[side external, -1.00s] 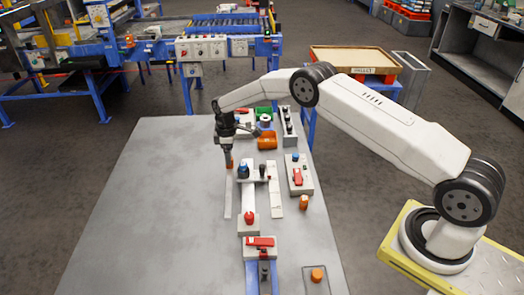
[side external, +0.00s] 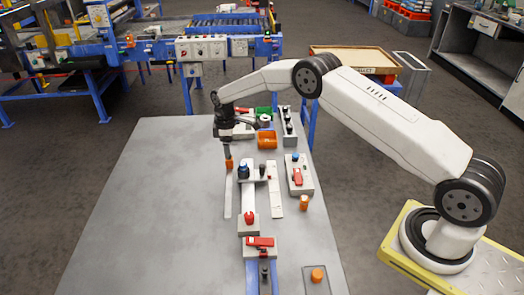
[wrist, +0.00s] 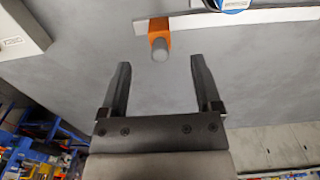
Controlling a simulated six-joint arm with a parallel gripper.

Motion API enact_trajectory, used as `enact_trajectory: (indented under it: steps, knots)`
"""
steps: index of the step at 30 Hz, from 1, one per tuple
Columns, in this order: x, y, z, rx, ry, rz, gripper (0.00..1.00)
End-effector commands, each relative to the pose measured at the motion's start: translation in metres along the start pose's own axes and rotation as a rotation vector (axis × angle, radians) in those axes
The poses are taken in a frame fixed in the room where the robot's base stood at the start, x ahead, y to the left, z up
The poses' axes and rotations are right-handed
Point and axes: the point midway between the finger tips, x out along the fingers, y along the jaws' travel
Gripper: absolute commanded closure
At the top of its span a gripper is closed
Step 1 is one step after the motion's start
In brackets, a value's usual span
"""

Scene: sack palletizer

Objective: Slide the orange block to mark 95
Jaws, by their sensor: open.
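The orange block (side external: 229,164) sits at the far end of a pale strip (side external: 228,199) on the grey table. In the wrist view the orange block (wrist: 159,33) has a round grey knob facing the camera and sits on the white strip (wrist: 250,17). My gripper (wrist: 160,66) is open and empty. The block lies just beyond the fingertips, between their lines, with no contact visible. In the side view my gripper (side external: 228,150) hangs close above the block, and its fingers partly hide the area. No mark numbers are readable.
A fixture with a blue knob (side external: 243,171) stands right of the strip. An orange bin (side external: 267,140), a switch panel (side external: 299,172) and an orange cylinder (side external: 304,203) stand further right. A red-handled clamp (side external: 260,241) is nearer. The table's left side is clear.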

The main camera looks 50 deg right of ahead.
Motion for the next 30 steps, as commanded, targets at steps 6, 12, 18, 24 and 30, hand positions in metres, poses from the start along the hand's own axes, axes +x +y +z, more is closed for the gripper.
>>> enact_trajectory:
  steps: [6, 12, 18, 24, 30]
  knots:
    - [-0.006, 0.000, 0.000, 0.000, 0.000, 0.000, 0.18]
    - [-0.007, 0.000, 0.000, 0.000, -0.001, -0.001, 0.18]
    - [-0.010, 0.000, 0.000, 0.000, 0.000, 0.000, 0.18]
    - [-0.023, 0.000, 0.000, 0.000, 0.001, 0.001, 0.18]
    - [-0.036, 0.000, 0.000, 0.000, 0.001, 0.001, 0.18]
